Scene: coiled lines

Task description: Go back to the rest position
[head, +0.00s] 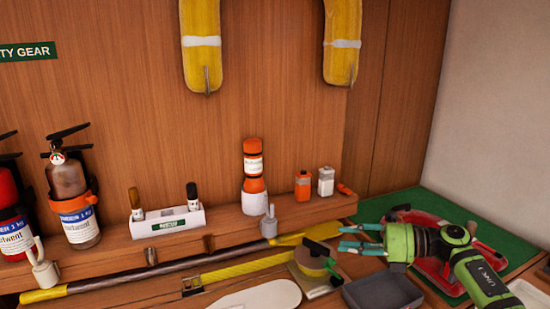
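My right gripper (341,238) comes in from the right, with a green wrist and two teal fingers. The fingers are apart with nothing visible between them, so it is open and empty. Its fingertips show just right of a round yellow-green item (312,260), and in front of the red and clear object (432,268) on the green mat (458,205). I cannot tell how far above the surface the gripper is. My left gripper is not in view.
Fire extinguishers (75,200) stand at left on the ledge. An orange bottle (253,165), a white holder (168,222) and small orange and white containers (326,181) are along it. A long pole (130,279), a yellow strap (240,268) and a grey tray (382,292) lie in front.

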